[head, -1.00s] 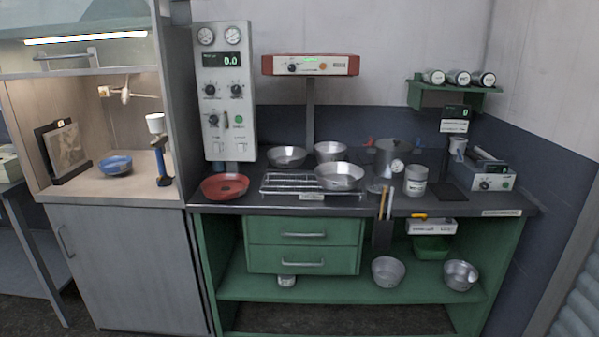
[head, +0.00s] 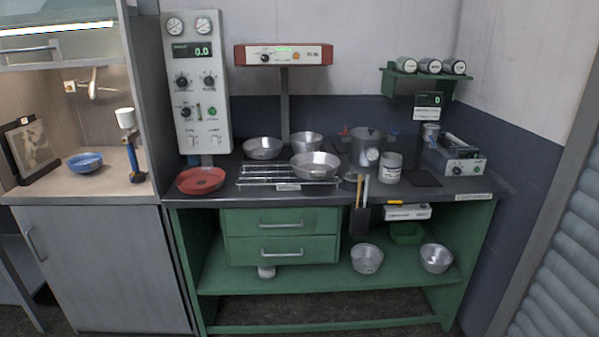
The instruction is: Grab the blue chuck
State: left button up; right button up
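No blue thing in the head view is plainly a chuck. A blue-handled stand with a white cup (head: 132,150) is in the left cabinet. A blue bowl (head: 85,162) lies to its left. A tiny blue bit shows behind the grey pot (head: 367,146), too small to make out. Neither of my grippers is in view.
The dark bench top holds a wire rack (head: 255,178), several metal pans and a white can (head: 389,168). A green drawer unit (head: 281,222) sits under it. Bowls stand on the lower green shelf (head: 310,279). A ribbed grey shutter (head: 562,262) is at the right.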

aim_at(90, 160)
jog(key=z, duration=0.2)
jog(key=k+l+u, duration=0.2)
jog(key=k+l, duration=0.25)
jog(key=l, duration=0.15)
jog(key=i+j+u, duration=0.65)
jog(key=j+u, duration=0.15)
jog(key=i+j+u, duration=0.25)
jog(key=i+u, duration=0.2)
jog(key=i+j+u, duration=0.2)
jog(key=i, duration=0.4)
jog(key=i+u, duration=0.15)
jog(key=i, duration=0.4)
